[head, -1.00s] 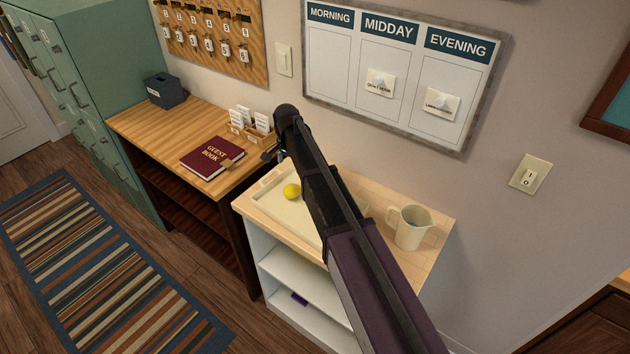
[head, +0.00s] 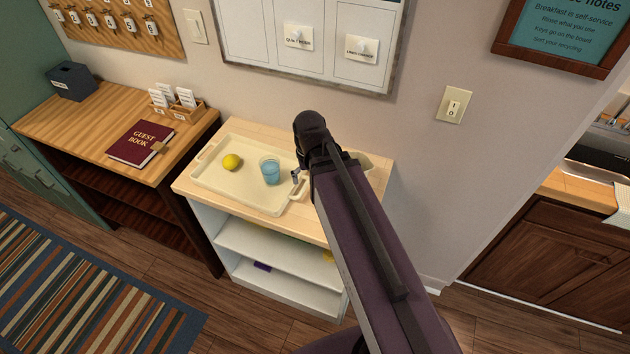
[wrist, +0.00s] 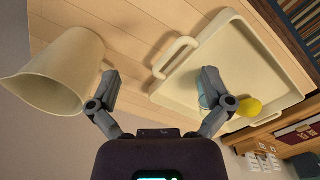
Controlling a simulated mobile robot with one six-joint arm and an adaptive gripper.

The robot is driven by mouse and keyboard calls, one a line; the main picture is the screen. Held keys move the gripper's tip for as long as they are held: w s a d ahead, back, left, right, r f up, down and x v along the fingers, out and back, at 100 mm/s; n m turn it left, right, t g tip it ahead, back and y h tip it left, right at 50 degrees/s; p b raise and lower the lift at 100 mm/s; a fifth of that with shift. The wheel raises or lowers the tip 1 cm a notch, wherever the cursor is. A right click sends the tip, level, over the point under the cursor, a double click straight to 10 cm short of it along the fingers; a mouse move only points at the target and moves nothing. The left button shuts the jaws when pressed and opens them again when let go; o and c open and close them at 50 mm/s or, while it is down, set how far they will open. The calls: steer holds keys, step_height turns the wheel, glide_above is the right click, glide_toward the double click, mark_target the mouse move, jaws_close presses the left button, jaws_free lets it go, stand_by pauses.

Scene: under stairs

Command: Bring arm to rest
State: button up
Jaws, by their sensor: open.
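My gripper (wrist: 158,88) is open and empty, its two grey fingers spread wide in the wrist view. In the head view my arm hides most of it; it is over the right part of the light wooden top of the white shelf unit (head: 183,185). A cream pitcher (wrist: 66,72) is beside the left finger; in the head view it is mostly hidden behind my arm. A cream tray (head: 222,188) lies to the left of the arm.
A wooden desk (head: 75,125) with a guest book (head: 141,143) and a card holder (head: 178,105) stands left of the shelf. A whiteboard (head: 320,60) and a light switch (head: 454,105) are on the wall behind. A striped rug (head: 80,300) lies on the floor at left.

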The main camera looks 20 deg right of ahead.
steer(key=shift+s+d+n, duration=0.3)
steer(key=shift+s+d, duration=0.15)
steer(key=shift+s, duration=0.35)
steer(key=shift+f, duration=0.1)
steer(key=shift+f+b, duration=0.95)
steer(key=shift+b, duration=0.1)
